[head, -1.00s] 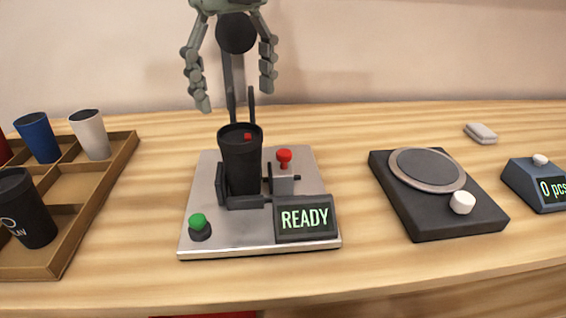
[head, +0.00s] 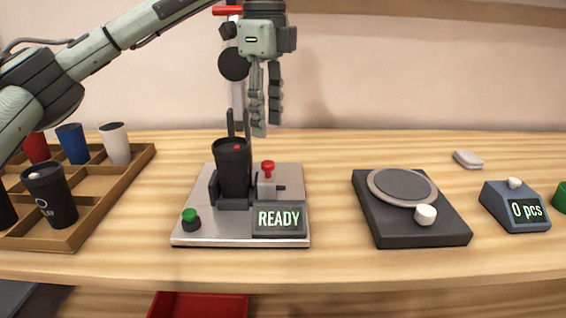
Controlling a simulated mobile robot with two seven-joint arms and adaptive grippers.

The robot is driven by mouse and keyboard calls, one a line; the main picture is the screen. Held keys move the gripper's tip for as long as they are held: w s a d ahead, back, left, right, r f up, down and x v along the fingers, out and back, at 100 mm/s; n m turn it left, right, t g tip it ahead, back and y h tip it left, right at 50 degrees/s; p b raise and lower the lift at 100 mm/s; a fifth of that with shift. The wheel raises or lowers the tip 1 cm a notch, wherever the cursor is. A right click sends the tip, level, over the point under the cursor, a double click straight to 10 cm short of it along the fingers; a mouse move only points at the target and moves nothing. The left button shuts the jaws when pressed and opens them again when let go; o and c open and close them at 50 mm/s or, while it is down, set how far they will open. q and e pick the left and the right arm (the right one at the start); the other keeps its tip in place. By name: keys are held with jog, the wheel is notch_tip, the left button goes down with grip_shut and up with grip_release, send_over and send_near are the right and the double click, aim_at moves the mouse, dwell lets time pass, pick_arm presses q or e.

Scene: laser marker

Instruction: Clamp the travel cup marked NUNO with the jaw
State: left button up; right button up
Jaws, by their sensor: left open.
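A black travel cup (head: 233,172) stands upright between the dark jaw blocks (head: 213,188) of the laser marker (head: 205,228). A small red spot shows at its top. No name is readable on its visible side. A red-knobbed lever (head: 268,170) stands just right of the cup. The marker's display (head: 279,218) reads READY. My left gripper (head: 260,128) is open and empty, fingers pointing down, in the picture above the red knob and right of the marker's dark head (head: 234,64). My right gripper is not in view.
A green button (head: 190,217) sits at the marker's front left. A wooden tray (head: 105,215) at left holds several cups, including blue (head: 73,144), white (head: 116,144) and black (head: 50,193). A round-plate device (head: 407,222) and a counter reading 0 pcs (head: 515,207) stand right.

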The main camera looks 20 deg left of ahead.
aim_at(268, 162)
pick_arm(q)
jog(key=shift+f, duration=0.25)
notch_tip(268, 162, down, 7)
jog(key=shift+w+a+r, duration=0.1)
jog(key=shift+a, duration=0.05)
jog(key=shift+f, duration=0.35)
jog(key=shift+c, duration=0.6)
jog(key=c, duration=0.7)
grip_shut()
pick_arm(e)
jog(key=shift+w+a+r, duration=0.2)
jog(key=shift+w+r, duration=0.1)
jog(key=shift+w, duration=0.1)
